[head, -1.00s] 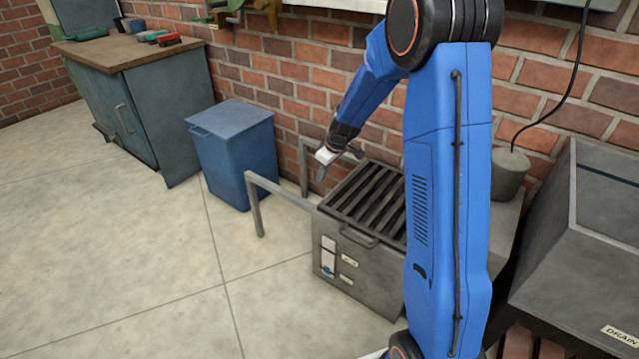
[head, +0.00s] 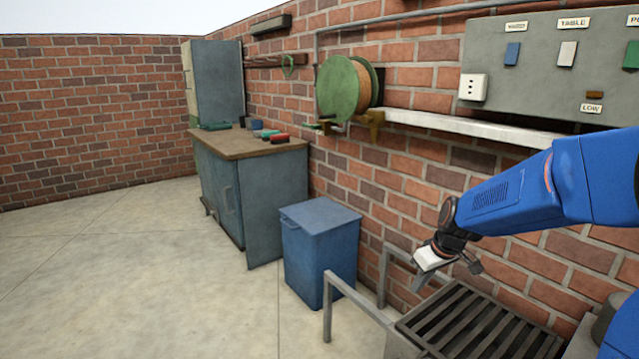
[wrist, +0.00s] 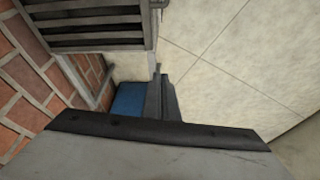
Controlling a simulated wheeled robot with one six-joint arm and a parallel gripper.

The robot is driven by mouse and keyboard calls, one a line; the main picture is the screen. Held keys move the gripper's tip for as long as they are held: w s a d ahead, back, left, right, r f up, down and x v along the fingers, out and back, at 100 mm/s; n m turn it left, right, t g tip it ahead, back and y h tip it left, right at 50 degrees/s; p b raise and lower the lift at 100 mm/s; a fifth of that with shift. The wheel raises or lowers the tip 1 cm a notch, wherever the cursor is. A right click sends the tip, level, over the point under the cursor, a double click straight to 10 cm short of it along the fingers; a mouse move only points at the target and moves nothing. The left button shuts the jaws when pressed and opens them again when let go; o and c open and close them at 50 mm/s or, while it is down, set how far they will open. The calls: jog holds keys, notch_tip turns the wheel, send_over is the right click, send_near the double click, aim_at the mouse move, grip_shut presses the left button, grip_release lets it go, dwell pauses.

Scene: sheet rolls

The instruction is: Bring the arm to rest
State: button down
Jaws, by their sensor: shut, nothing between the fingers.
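My gripper (head: 444,278) is at the end of my blue arm, in the air just above and beside the slatted grey unit (head: 470,325). In the wrist view its fingers (wrist: 161,95) are together with nothing between them. The arm reaches in from the right edge of the head view, bent down at the wrist. The slatted top of the grey unit also shows in the wrist view (wrist: 90,25). The unit's front is cut off by the bottom of the head view.
A blue lidded bin (head: 320,250) stands against the brick wall left of my gripper. A workbench (head: 245,185) with small tools is beyond it. A shelf (head: 470,128) and a switch panel (head: 540,60) are on the wall above the arm. The floor at left is clear.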

jog(key=s+d+r+m+h, duration=0.1)
jog(key=s+r+m, duration=0.1)
jog(key=s, duration=1.3)
jog(key=s+r+m+t+h, duration=0.1)
jog(key=s+r+m, duration=0.2)
jog(key=s, duration=1.3)
notch_tip(320, 180, up, 2)
jog(key=shift+d, duration=0.35)
jog(key=shift+s+d, duration=0.1)
jog(key=shift+s, duration=0.05)
